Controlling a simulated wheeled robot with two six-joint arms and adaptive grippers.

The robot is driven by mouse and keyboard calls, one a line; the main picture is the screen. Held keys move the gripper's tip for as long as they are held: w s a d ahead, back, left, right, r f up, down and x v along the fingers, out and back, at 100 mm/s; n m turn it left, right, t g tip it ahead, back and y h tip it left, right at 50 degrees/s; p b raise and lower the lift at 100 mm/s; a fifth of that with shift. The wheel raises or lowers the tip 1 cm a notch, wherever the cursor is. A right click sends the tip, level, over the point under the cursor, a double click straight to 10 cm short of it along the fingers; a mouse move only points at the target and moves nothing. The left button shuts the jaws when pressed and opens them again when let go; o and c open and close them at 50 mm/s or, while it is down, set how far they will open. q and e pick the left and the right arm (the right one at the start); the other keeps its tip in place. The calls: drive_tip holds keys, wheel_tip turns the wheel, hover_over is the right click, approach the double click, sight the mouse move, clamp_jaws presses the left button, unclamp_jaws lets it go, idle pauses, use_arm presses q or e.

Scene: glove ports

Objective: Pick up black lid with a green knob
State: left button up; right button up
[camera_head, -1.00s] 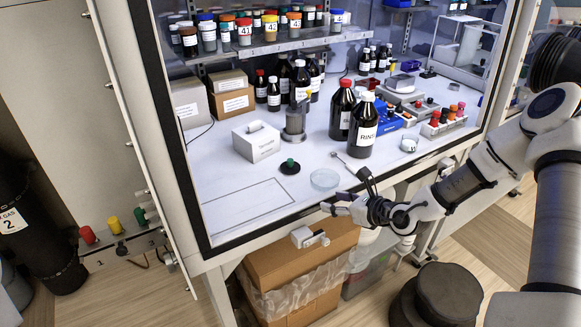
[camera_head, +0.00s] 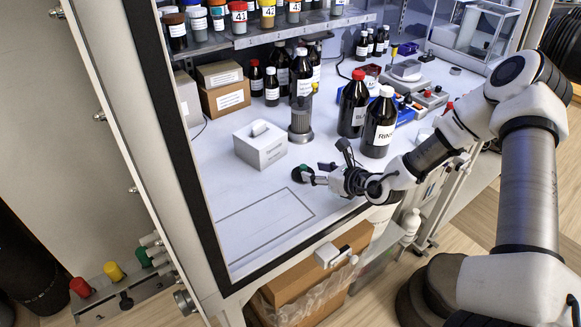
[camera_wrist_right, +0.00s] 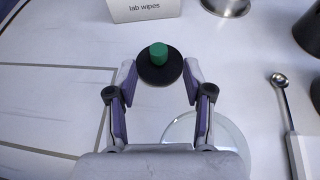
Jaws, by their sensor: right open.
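The black lid with a green knob shows in the right wrist view, its black disc (camera_wrist_right: 160,78) flat on the white bench and its green knob upright in the middle. In the head view the lid (camera_head: 299,174) is partly hidden at the tip of my right gripper (camera_head: 312,173). In the right wrist view my right gripper (camera_wrist_right: 157,84) is open, with one finger on either side of the lid near its fingertips. I cannot tell whether either finger touches it. My left gripper is not in view.
A white lab wipes box (camera_head: 260,146) stands just behind the lid. A clear glass dish (camera_wrist_right: 208,138) lies under the right finger side, and a metal spoon (camera_wrist_right: 288,110) lies further right. Dark bottles (camera_head: 379,124) stand behind my right arm. The bench front left is clear.

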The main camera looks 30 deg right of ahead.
sight(304, 167)
drive_tip(key=shift+w+a+f, duration=0.1)
drive_tip(key=shift+w+f, duration=0.05)
drive_tip(key=shift+w, duration=0.05)
drive_tip(key=shift+s+r, duration=0.15)
drive_tip(key=shift+r, duration=0.1)
drive_tip(key=shift+w+a+r, duration=0.1)
drive_tip(key=shift+w, duration=0.25)
drive_tip(key=p+x, duration=0.1)
drive_tip(key=x, duration=0.4)
drive_tip(key=shift+w, duration=0.2)
drive_tip(key=shift+s, duration=0.2)
drive_tip(key=shift+s+r, duration=0.2)
drive_tip(key=c, duration=0.3)
drive_tip(key=shift+s, duration=0.1)
drive_tip(key=c, duration=0.6)
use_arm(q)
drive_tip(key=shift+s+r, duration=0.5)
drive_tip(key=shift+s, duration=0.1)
use_arm(e)
drive_tip(key=shift+f, duration=0.1)
clamp_jaws()
